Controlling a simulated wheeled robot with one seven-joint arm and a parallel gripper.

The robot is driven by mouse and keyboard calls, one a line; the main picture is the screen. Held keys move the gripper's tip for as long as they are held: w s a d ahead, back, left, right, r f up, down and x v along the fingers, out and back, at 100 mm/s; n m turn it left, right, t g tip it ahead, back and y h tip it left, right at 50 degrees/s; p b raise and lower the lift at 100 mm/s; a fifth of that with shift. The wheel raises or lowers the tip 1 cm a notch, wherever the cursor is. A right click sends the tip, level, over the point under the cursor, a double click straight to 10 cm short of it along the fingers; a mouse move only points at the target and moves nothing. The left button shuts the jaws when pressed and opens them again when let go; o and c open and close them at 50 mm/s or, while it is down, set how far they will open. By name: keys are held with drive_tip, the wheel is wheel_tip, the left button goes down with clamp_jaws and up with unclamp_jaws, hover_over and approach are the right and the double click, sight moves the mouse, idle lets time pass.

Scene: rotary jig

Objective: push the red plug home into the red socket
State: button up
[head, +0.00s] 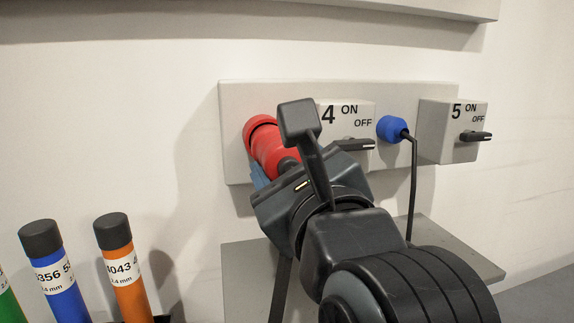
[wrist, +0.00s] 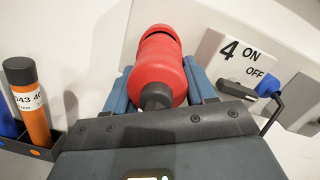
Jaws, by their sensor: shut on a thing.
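The red plug (wrist: 158,75) has a dark grey rear end and points at the wall panel. It also shows in the head view (head: 272,152), partly covered by my arm. The red socket (head: 259,127) sits on the left part of the panel, with its rim (wrist: 157,29) at the plug's front end. A dark curved slit shows between plug and rim in the wrist view; how deep the plug sits I cannot tell. My gripper (wrist: 160,86) is shut on the plug, one blue-grey finger on each side.
Switch box 4 (head: 347,116) stands close right of the plug. Beyond it are a blue plug (head: 391,129) with a hanging black cable and switch box 5 (head: 454,130). Blue (head: 54,273) and orange (head: 124,270) capped tubes stand at left. A grey ledge (head: 455,262) lies below the panel.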

drive_tip(key=shift+x, duration=1.5)
drive_tip(key=o, duration=1.3)
drive_tip(key=shift+d+f, duration=0.1)
drive_tip(key=shift+f, duration=0.1)
drive_tip(key=b+v, duration=0.2)
drive_tip(key=v, duration=0.5)
drive_tip(key=shift+s+b, duration=0.35)
drive_tip(key=shift+b, duration=0.05)
drive_tip(key=shift+d, duration=0.15)
